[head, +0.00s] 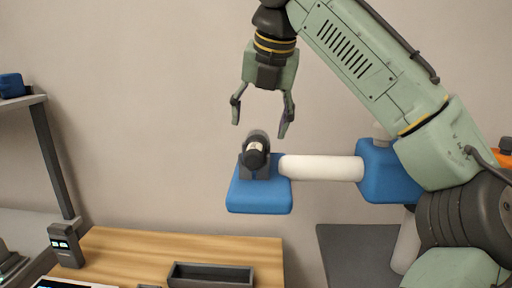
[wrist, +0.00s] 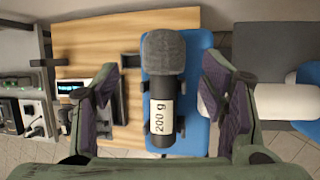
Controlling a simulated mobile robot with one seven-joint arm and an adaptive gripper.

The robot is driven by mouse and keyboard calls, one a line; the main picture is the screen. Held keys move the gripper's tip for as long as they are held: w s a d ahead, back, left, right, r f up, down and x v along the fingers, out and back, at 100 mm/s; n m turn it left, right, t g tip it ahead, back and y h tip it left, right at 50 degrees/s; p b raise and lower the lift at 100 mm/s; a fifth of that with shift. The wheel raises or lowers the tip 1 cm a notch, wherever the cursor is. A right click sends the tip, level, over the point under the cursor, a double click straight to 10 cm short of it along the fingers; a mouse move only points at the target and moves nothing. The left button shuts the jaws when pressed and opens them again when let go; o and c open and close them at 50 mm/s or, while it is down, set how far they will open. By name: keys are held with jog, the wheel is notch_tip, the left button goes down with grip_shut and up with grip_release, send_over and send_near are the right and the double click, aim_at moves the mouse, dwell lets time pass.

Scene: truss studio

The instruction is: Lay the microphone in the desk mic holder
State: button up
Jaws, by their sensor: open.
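The microphone (head: 256,152) lies in a dark grey cradle (head: 246,172) on a blue platform (head: 260,200). In the wrist view the microphone (wrist: 164,95) has a grey foam head, a black body and a white label reading "200 g". My gripper (head: 260,125) is open and empty above it, pointing down. In the wrist view its fingers (wrist: 160,78) stand apart on either side of the microphone, not touching it. A dark open trough (head: 210,283) sits on the wooden desk, below the platform; I cannot tell for sure whether it is the desk mic holder.
The wooden desk (head: 130,250) is lower left, with a small grey device (head: 66,245) with a lit display. A white tube (head: 322,168) runs right from the platform to another blue block (head: 385,172). A shelf frame (head: 52,155) stands at far left.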

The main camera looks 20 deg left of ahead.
aim_at(260, 133)
jog(key=x, duration=0.3)
jog(key=p+x, duration=0.1)
jog(key=shift+w+d+f, duration=0.15)
jog(key=shift+w+d, duration=0.05)
jog(key=shift+w+a+f, duration=0.2)
jog(key=shift+f, duration=0.3)
jog(key=shift+c, duration=0.5)
jog(key=shift+r, duration=0.1)
jog(key=c, duration=1.4)
